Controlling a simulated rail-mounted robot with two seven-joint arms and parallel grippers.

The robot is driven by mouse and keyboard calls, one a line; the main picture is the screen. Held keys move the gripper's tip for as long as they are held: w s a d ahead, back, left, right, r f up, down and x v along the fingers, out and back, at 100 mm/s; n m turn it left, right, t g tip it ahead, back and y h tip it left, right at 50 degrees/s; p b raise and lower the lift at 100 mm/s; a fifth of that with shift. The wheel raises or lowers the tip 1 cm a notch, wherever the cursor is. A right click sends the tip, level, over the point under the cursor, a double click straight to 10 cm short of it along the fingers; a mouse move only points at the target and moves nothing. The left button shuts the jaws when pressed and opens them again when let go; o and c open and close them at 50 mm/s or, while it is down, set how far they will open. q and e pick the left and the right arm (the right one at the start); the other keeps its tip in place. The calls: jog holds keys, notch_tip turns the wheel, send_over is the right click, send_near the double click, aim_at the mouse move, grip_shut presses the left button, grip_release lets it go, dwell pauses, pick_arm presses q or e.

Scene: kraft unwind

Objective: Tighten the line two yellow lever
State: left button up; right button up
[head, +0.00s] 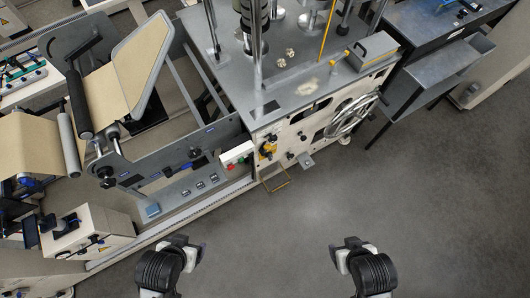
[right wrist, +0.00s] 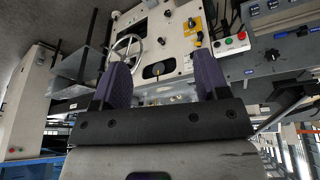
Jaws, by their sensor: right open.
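A yellow lever (head: 267,148) sits on the white front panel of the machine, near the panel's left end in the head view. Yellow parts (right wrist: 193,22) also show on that panel in the right wrist view, too small to tell one lever from another. My left gripper (head: 187,246) is at the bottom of the head view, over bare floor and apart from the machine; its fingers look spread. My right gripper (head: 344,250) is also over the floor, away from the panel. In the right wrist view its two fingers (right wrist: 162,80) are wide apart with nothing between them.
A spoked handwheel (head: 352,115) stands out from the panel's right side. A brass-coloured bar handle (head: 273,180) juts out low at the left. A small button box (head: 237,155) is beside the panel. The grey floor (head: 300,220) before the machine is clear.

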jog(key=shift+a, duration=0.3)
